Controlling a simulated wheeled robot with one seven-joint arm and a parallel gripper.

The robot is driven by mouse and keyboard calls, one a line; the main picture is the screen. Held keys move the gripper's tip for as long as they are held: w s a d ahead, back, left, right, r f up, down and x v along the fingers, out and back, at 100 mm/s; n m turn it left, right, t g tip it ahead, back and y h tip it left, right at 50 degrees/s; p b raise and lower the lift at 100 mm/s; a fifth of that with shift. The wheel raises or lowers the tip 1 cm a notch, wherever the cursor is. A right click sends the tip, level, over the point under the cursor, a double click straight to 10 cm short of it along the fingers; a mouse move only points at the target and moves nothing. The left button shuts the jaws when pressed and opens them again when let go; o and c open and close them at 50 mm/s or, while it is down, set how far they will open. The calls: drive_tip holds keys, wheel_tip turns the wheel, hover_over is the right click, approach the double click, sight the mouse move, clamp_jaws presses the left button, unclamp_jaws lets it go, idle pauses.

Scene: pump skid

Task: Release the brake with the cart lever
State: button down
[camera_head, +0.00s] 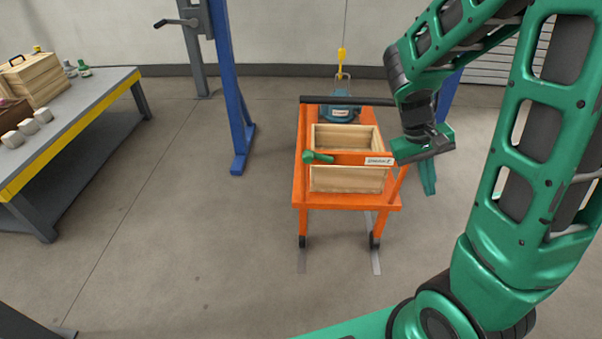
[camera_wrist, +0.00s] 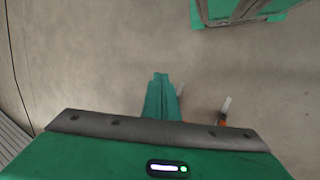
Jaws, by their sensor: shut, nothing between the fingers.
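An orange cart (camera_head: 348,201) stands on the floor in the middle of the head view, with a black push bar across its far end. A short green lever (camera_head: 318,157) sits at the left of the orange bar across the cart's near side. My gripper (camera_head: 428,180) is at the right of the cart, pointing down, with its green fingers together and nothing held. It is apart from the lever in the picture. In the wrist view the closed fingers (camera_wrist: 161,98) show over bare floor, with a small orange part of the cart at the lower edge.
A wooden crate (camera_head: 348,180) and a blue-green pump (camera_head: 340,112) are on the cart, with a yellow hook (camera_head: 341,58) above the pump. A blue post (camera_head: 232,90) stands left of it. A workbench (camera_head: 80,105) is at the far left. The floor between is clear.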

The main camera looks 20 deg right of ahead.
drive_tip(key=w+a+f+n+h, duration=0.2)
drive_tip(key=w+f+n+h, duration=0.35)
drive_tip(key=w+f, duration=0.4)
drive_tip(key=n+t+y, duration=0.2)
drive_tip(key=n+t, duration=1.9)
drive_tip(key=n, duration=0.2)
approach(318, 159)
drive_tip(key=s+a+f, duration=0.3)
drive_tip(key=a+f, duration=0.2)
drive_tip(key=a, duration=0.4)
drive_tip(key=shift+w+a, duration=0.1)
drive_tip(key=shift+a, duration=0.05)
drive_tip(key=w+d+r, duration=0.5)
drive_tip(key=w+d, duration=0.1)
drive_tip(key=w, duration=0.2)
drive_tip(key=shift+w+h, duration=0.35)
